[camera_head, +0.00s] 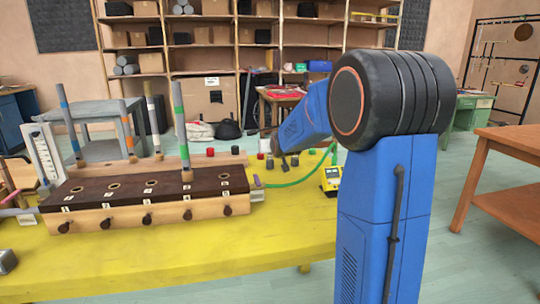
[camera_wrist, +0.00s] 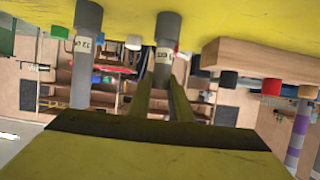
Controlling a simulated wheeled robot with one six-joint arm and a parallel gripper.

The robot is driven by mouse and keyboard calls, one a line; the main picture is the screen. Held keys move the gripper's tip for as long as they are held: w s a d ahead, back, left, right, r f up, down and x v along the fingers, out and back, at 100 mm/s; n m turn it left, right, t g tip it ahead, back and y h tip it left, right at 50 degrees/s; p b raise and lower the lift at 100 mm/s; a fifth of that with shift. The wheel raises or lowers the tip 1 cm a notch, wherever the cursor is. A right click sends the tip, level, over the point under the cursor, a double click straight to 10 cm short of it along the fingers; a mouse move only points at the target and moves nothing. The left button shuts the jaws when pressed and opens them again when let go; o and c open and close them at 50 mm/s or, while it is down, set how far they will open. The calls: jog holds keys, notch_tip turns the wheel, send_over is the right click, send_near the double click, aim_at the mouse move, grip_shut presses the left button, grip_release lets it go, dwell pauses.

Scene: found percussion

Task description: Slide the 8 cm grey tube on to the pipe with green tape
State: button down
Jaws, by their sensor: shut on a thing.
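My gripper (camera_wrist: 163,88) is shut on a short grey tube (camera_wrist: 163,55) with a white label; the label is too blurred to read. The wrist view shows the yellow table at the top, and the tube's dark grey end is close to it. I cannot tell whether it touches. In the head view the pipe with green tape (camera_head: 179,112) stands upright in the dark-topped wooden rack, left of my arm and apart from it. The tube and fingertips are not clear there.
A taller labelled grey tube (camera_wrist: 82,70) stands beside the held tube. A wooden block (camera_wrist: 262,60) with several coloured ends is close by. Other taped pipes stand left of the green one, including an orange-taped pipe (camera_head: 127,132). The yellow table (camera_head: 190,250) is bare in front of the rack.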

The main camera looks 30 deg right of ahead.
jog(key=shift+r, duration=0.85)
jog(key=shift+s+f+t, duration=0.15)
jog(key=shift+t, duration=0.15)
jog(key=s+a+r+t+h, duration=0.1)
jog(key=s+r+t, duration=0.3)
jog(key=s+r, duration=0.15)
jog(key=s+a+g, duration=0.1)
jog(key=s+a, duration=0.1)
jog(key=s, duration=0.7)
jog(key=s+a+r+g, duration=0.1)
jog(key=s+a+g, duration=0.1)
jog(key=s, duration=0.7)
jog(key=shift+a+r, duration=0.15)
jog(key=shift+a, duration=0.6)
jog(key=shift+s+r+g, duration=0.1)
jog(key=shift+s+g, duration=0.15)
jog(key=shift+g, duration=0.15)
